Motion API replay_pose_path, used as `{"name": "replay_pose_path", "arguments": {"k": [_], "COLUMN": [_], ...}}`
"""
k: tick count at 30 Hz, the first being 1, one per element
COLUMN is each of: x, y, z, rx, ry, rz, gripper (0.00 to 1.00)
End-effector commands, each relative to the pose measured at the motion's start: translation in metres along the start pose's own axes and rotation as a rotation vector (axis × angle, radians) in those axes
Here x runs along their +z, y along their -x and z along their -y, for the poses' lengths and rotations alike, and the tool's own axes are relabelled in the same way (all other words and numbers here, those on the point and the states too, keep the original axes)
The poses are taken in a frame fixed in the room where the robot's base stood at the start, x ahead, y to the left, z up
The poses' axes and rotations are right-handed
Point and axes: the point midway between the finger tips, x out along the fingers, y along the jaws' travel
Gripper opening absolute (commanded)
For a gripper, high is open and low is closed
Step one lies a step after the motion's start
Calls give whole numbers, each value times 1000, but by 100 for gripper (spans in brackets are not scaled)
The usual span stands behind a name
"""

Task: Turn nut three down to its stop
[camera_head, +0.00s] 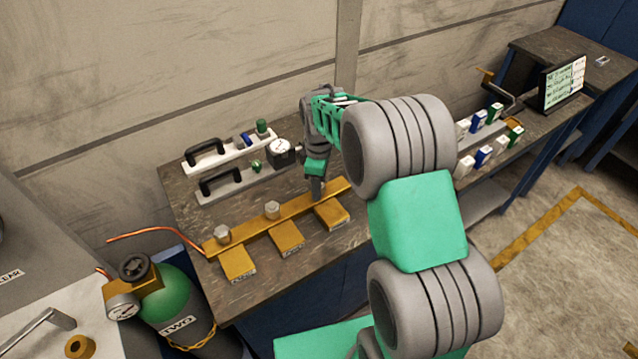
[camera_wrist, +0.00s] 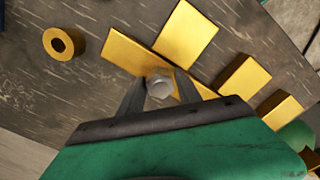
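A brass bar (camera_head: 245,232) lies along the bench with a grey hex nut at its left end (camera_head: 222,234) and another at its middle (camera_head: 272,210). Three labelled brass blocks stand in front of the bar; the rightmost block (camera_head: 333,215) is nearest my gripper (camera_head: 317,192). My gripper points down at the bar's right end and hides the nut there in the head view. In the wrist view this third nut (camera_wrist: 160,87) sits between my two fingertips (camera_wrist: 161,79), one on each side. Any gap between fingers and nut is too small to judge.
Two black-handled panels (camera_head: 230,150) with a gauge (camera_head: 280,152) stand behind the bar. A green gas cylinder (camera_head: 172,290) stands front left. In the wrist view a brass ring (camera_wrist: 65,43) lies on the bench. Coloured blocks and a screen (camera_head: 562,84) are at the right.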

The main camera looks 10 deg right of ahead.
Motion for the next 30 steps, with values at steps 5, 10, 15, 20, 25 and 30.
{"name": "replay_pose_path", "arguments": {"k": [5, 10, 15, 20, 25, 30], "x": [0, 0, 0, 0, 0, 0], "y": [0, 0, 0, 0, 0, 0], "z": [0, 0, 0, 0, 0, 0], "rx": [0, 0, 0, 0, 0, 1], "ry": [0, 0, 0, -1, -22, -86], "rz": [0, 0, 0, 0, 0, 0], "gripper": [25, 11, 0, 0, 0, 0]}}
